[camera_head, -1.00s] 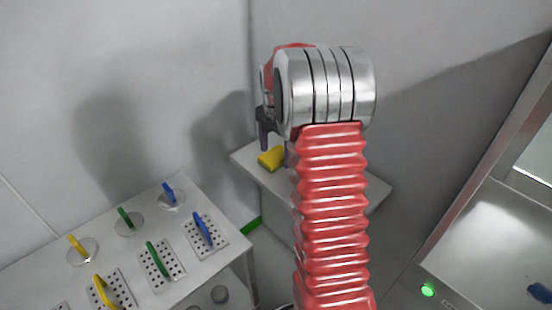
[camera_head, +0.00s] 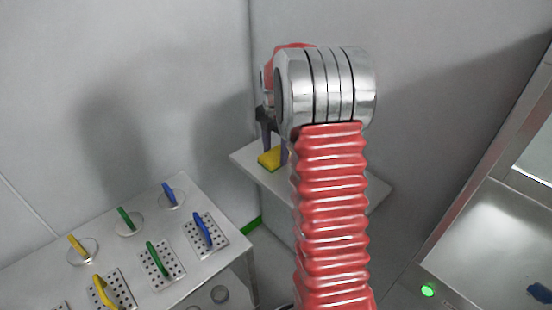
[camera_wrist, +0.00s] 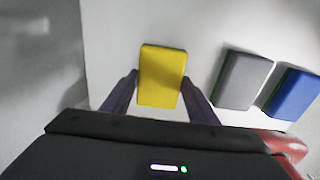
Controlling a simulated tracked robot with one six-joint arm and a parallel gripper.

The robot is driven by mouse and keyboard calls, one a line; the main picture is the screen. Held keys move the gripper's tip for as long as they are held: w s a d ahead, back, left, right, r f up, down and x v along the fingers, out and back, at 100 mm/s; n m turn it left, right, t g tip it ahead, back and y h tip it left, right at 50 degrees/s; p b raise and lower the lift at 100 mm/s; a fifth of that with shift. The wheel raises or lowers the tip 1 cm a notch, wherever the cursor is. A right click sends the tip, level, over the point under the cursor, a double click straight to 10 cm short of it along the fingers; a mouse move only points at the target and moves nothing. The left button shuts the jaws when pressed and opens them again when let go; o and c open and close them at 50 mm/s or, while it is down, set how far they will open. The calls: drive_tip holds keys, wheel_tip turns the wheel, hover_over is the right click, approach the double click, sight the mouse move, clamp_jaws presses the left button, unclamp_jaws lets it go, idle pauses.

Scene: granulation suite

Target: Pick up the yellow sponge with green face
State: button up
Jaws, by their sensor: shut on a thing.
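The yellow sponge (camera_head: 268,159) rests on a small light grey shelf (camera_head: 246,158) in the corner; a thin green edge shows at its lower side in the head view. In the wrist view the yellow sponge (camera_wrist: 162,76) lies between the two dark fingers of my gripper (camera_wrist: 160,92), one at each side. The gripper is shut on it. In the head view my gripper (camera_head: 274,150) points down at the sponge, partly hidden behind my arm. The sponge's green face is not visible in the wrist view.
In the wrist view a grey block (camera_wrist: 242,80) and a blue block (camera_wrist: 293,94) lie right of the sponge. A table (camera_head: 150,215) with several coloured-handled tools stands at the left. Walls rise close behind the shelf. A steel unit (camera_head: 490,240) stands at the right.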

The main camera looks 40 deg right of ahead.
sight(275, 155)
drive_tip(key=shift+r, duration=0.1)
wheel_tip(275, 155, up, 10)
idle(0.6)
idle(0.4)
drive_tip(key=o, duration=0.5)
drive_tip(key=c, duration=0.4)
